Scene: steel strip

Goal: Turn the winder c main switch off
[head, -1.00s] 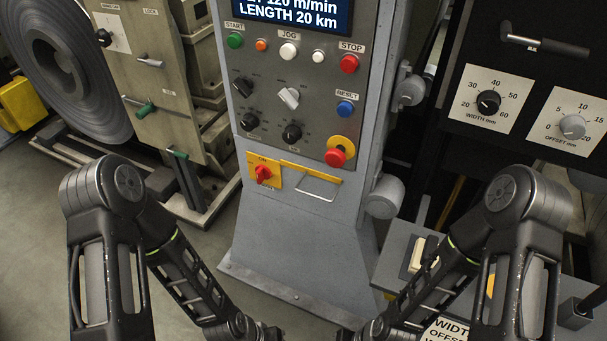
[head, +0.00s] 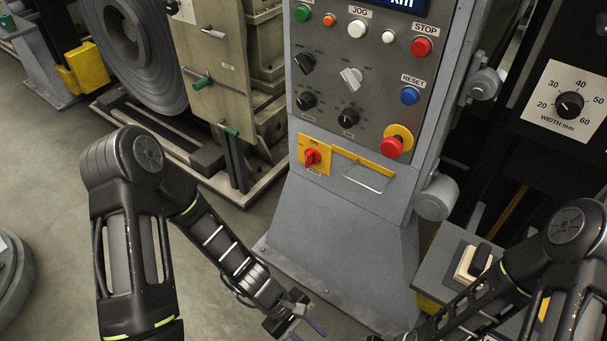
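A red rotary switch (head: 312,157) on a yellow plate sits at the lower left of a grey control console (head: 340,240) in the head view. Small lettering above it seems to read ON; the lower lettering is too small to read, and no "winder c" name is legible. My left gripper (head: 303,329) is at the bottom edge, low in front of the console's foot and well below the switch. Its fingers look spread and empty, partly cut off by the frame. My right arm enters at the lower right; its gripper is outside the frame.
A red mushroom button (head: 391,147) on yellow and a wire handle (head: 366,180) sit right of the switch. Green, white and red buttons and black knobs are above. A steel coil (head: 135,50) stands left. Floor is free at left.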

